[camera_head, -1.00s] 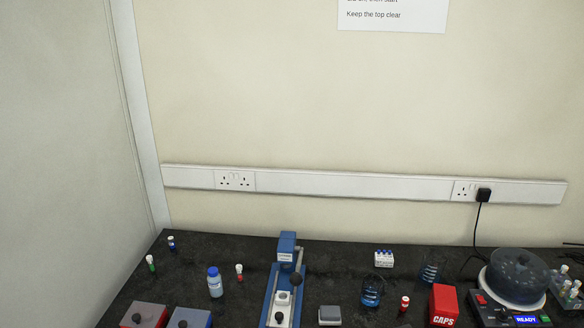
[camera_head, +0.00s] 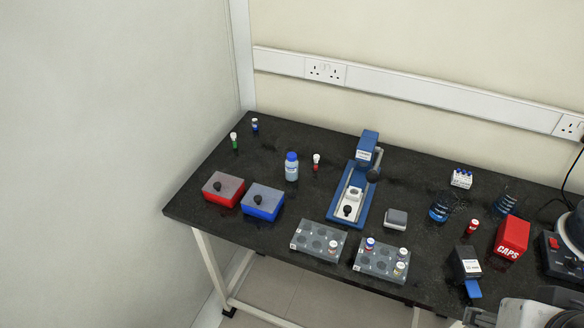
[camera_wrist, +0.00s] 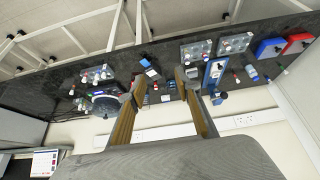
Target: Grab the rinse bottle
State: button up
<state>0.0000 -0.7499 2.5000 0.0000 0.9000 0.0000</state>
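A small bottle with a blue cap and pale body (camera_head: 291,167), likely the rinse bottle, stands upright on the black bench in the head view. It is right of the blue box and left of the blue press. In the wrist view, where the bench appears upside down, it shows small on the right (camera_wrist: 251,73). My gripper (camera_wrist: 161,82) is open, its two fingers wide apart with nothing held between them. It is well away from the bottle.
A red box (camera_head: 223,188) and a blue box (camera_head: 262,201) stand in front of the bottle. A small red-and-white vial (camera_head: 316,162) is close on its right, then the blue press (camera_head: 351,193). Grey racks (camera_head: 318,241) line the front edge. Bench behind the bottle is mostly clear.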

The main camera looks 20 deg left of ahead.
dwell(0.3)
jog(key=o, duration=0.4)
jog(key=n+t+y, duration=0.2)
jog(key=n+y, duration=0.3)
send_near(295, 167)
jog(key=s+d+r, duration=0.3)
jog(key=s+d, duration=0.4)
jog(key=d, duration=0.5)
jog(key=w+a+f+n+y, duration=0.1)
jog(key=w+a+f, duration=0.1)
jog(key=w+a, duration=0.1)
jog(key=w+a+f+n+t+y, duration=0.1)
jog(key=w+a+f, duration=0.2)
jog(key=a, duration=0.1)
jog(key=w+a+f+n+y, duration=0.1)
jog(key=w+a+f, duration=0.1)
jog(key=w+a, duration=0.1)
jog(key=shift+a+f+n+t+y, duration=0.2)
jog(key=shift+a+n+t+y, duration=0.15)
jog(key=shift+a, duration=0.2)
jog(key=shift+w+a+f+n+y, duration=0.35)
jog(key=shift+a+y, duration=0.25)
jog(key=shift+y, duration=0.05)
